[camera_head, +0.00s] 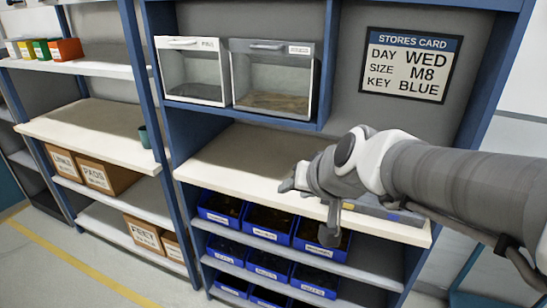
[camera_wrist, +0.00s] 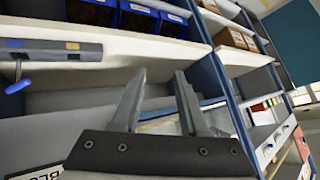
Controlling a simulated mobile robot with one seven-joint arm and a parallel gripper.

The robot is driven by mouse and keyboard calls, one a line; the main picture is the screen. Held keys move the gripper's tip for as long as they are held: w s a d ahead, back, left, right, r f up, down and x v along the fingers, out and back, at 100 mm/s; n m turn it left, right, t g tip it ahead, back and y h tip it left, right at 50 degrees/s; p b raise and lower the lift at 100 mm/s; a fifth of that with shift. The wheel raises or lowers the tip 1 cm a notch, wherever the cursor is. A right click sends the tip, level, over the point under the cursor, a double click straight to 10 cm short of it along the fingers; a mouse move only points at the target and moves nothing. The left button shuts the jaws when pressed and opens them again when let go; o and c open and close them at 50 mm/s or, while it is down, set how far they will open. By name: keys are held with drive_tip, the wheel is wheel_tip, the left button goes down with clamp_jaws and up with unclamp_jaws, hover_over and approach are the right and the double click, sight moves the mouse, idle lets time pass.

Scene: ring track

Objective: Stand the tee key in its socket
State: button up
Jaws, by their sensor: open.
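The tee key (camera_wrist: 18,87) shows at the left edge of the wrist view, which is upside down to the shelf. Its blue bar handle is on a thin grey shaft that meets the grey block (camera_wrist: 50,52). It looks upright in this block; how deep it sits I cannot tell. The block carries a yellow patch (camera_wrist: 73,46) and a blue patch. In the head view the block (camera_head: 388,213) lies along the shelf's front edge, and my arm hides the key. My gripper (camera_wrist: 160,75) is open and empty, apart from the key, over the shelf.
The white shelf (camera_head: 235,160) is clear to the left. Several blue bins (camera_head: 268,222) stand below it, and two clear-fronted boxes (camera_head: 192,78) above. The stores card (camera_head: 408,67) reads WED, M8, BLUE. A blue upright (camera_head: 160,130) divides the shelving.

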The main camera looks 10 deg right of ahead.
drive_tip(key=s+d+n+g+h, duration=0.2)
drive_tip(key=s+g, duration=0.1)
drive_tip(key=s, duration=1)
drive_tip(key=shift+s+f, duration=0.35)
drive_tip(key=shift+s, duration=0.05)
drive_tip(key=shift+r+p, duration=0.4)
drive_tip(key=shift+w, duration=0.1)
